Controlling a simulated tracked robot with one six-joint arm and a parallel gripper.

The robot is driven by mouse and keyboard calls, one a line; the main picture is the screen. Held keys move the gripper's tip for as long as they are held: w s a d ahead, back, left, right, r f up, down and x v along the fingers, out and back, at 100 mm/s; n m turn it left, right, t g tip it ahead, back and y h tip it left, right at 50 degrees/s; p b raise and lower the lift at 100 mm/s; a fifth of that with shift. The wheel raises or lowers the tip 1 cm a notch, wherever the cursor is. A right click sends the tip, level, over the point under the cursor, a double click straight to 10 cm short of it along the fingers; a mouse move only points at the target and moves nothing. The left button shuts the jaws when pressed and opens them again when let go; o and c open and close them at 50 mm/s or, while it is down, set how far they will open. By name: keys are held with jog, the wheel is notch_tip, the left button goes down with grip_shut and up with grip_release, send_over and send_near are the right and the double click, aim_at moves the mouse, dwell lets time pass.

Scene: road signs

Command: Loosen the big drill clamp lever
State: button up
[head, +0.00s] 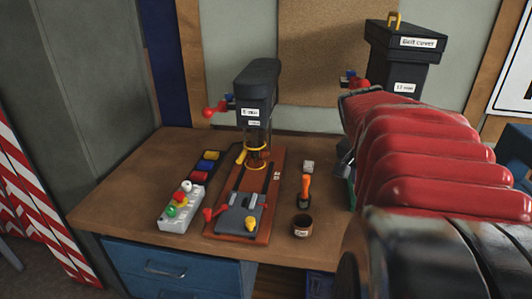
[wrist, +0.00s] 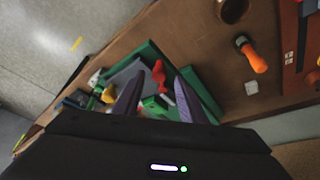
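The big drill (head: 392,85) is a dark machine at the right of the head view, with labels reading "Belt cover" and apparently "13 mm". My red arm hides most of its lower part. In the wrist view its green base (wrist: 150,50) carries a grey block, a red lever (wrist: 158,72) and a yellow part (wrist: 108,94). Which of these is the clamp lever is not marked. My gripper (wrist: 161,76) is open, its two purplish fingers apart, with the red lever showing between the fingertips. I cannot tell whether they touch it. The head view hides my gripper.
A smaller drill (head: 256,90) stands on an orange-brown base (head: 260,232) mid-bench. A grey button box (head: 182,207), an orange-handled tool (head: 305,190) and a brown cup (head: 302,226) sit beside it. The bench's front left (head: 115,205) is clear.

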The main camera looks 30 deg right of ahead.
jog(key=v, duration=1.1)
jog(key=shift+a+r, duration=0.2)
jog(key=shift+r, duration=0.15)
jog(key=w+a+f+n+t+y, duration=0.1)
jog(key=a+f+n, duration=0.3)
jog(key=a, duration=0.6)
jog(key=w+a+f+n+t+y, duration=0.1)
jog(key=a+f+n+t+y, duration=0.1)
jog(key=a+f+n, duration=0.3)
jog(key=w+a+f+n+t+y, duration=0.1)
jog(key=a+f+n+t, duration=0.1)
jog(key=a+f+n, duration=0.3)
jog(key=a+n, duration=0.4)
jog(key=a, duration=0.7)
jog(key=shift+a+f+t, duration=0.25)
jog(key=shift+a+t, duration=0.05)
jog(key=shift+a, duration=0.1)
